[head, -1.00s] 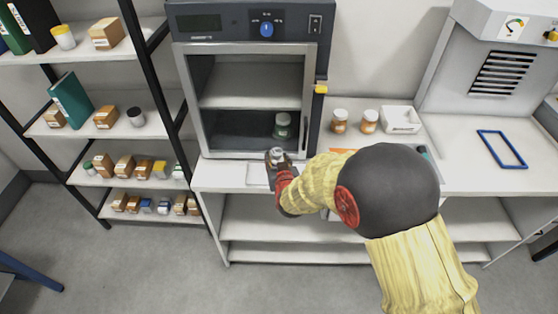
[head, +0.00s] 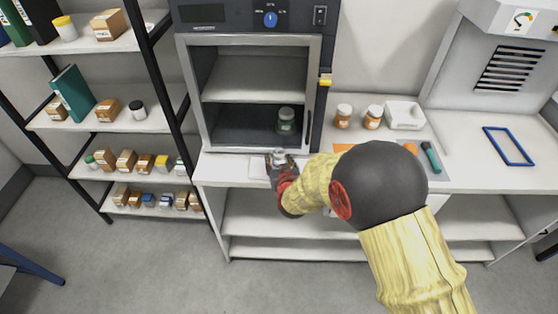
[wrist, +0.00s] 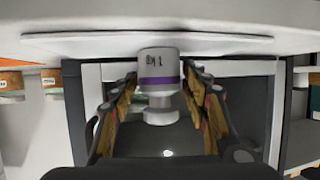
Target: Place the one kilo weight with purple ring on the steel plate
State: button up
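The one kilo weight (wrist: 159,68), pale metal with a purple ring and a "1kg" mark, shows inverted in the wrist view, knob downward in the picture. My gripper (wrist: 160,80) has its fingertips close against both sides of the weight's body, seemingly shut on it. In the head view my gripper (head: 280,160) is at the bench's front edge, with the weight's top (head: 279,153) between its fingers. The steel plate (head: 258,168), a pale flat sheet, lies under it and shows in the wrist view (wrist: 80,44). The weight's base meets or nearly meets the plate; I cannot tell which.
An open cabinet (head: 190,95) behind the gripper holds a greenish jar (head: 286,121). Brown jars (head: 343,117) and a white box (head: 405,115) stand to the right. A blue frame (head: 508,146) lies farther right. Shelves with boxes (head: 108,111) stand left.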

jog(key=shift+o, duration=0.4)
jog(key=shift+r, duration=0.15)
jog(key=shift+s+r, duration=0.15)
jog(key=shift+s, duration=0.1)
jog(key=p+v, duration=0.3)
jog(key=v, duration=0.8)
jog(key=s+d+r+g, duration=0.2)
jog(key=d+r, duration=0.2)
jog(key=r, duration=0.5)
jog(key=s+d+r+g, duration=0.3)
jog(key=s+d+r, duration=0.55)
jog(key=s, duration=0.35)
jog(key=s+d+r+m+g+h, duration=0.1)
jog(key=s+d, duration=0.1)
jog(key=s, duration=0.5)
jog(key=s+d+r+g+h, duration=0.1)
jog(key=s+d+r, duration=0.1)
jog(key=s, duration=0.4)
jog(key=shift+s+d+r+m+g, duration=0.3)
jog(key=shift+s+d+r+m, duration=0.1)
jog(key=shift+d, duration=0.4)
